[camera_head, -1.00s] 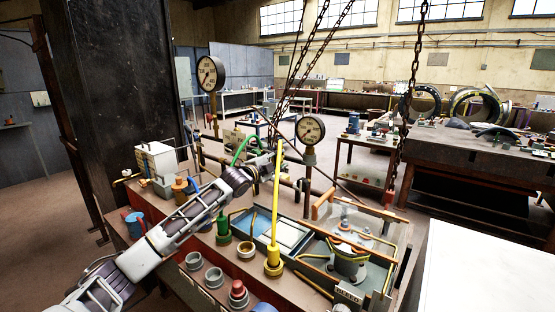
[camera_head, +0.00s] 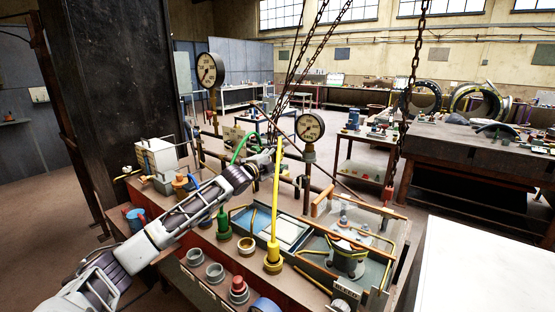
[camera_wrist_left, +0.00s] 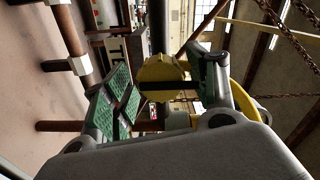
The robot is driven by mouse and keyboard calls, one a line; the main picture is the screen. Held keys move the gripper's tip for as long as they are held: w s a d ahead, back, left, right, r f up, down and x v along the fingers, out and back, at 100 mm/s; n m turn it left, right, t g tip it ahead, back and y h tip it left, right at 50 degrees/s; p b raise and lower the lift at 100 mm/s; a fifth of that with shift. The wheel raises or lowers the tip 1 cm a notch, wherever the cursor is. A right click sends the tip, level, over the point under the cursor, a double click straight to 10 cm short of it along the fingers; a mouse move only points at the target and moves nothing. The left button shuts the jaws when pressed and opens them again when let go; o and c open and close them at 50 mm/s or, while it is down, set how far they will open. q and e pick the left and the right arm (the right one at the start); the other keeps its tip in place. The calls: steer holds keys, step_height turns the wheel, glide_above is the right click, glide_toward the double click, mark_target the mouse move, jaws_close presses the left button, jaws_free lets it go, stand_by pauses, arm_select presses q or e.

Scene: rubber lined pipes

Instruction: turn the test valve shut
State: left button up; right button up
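My left gripper (camera_wrist_left: 162,88) reaches over the bench and shows small in the head view (camera_head: 264,161), partly behind a tall yellow upright bar (camera_head: 276,195). In the left wrist view its two green-padded fingers stand wide apart. A round yellow part with a dark bar across it (camera_wrist_left: 160,70) shows in the gap between them; I cannot tell whether a finger touches it. More yellow curves behind the right finger. I cannot tell for sure which part is the test valve. My right gripper is not in view.
Two pressure gauges (camera_head: 210,70) and (camera_head: 310,127) stand on posts near the gripper. Chains (camera_head: 411,100) hang at the right. The bench holds a blue tray (camera_head: 240,213), a green fitting (camera_head: 223,226), grey rings (camera_head: 215,274) and an orange-railed tank (camera_head: 318,243).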

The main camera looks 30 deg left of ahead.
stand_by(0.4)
arm_select(q)
steer(key=shift+s, duration=0.15)
steer(key=shift+s+a, duration=0.15)
steer(key=shift+s, duration=0.4)
steer(key=s, duration=1)
steer(key=shift+s+a, duration=0.2)
steer(key=shift+a, duration=0.15)
stand_by(0.7)
steer(key=shift+r, duration=0.1)
stand_by(0.7)
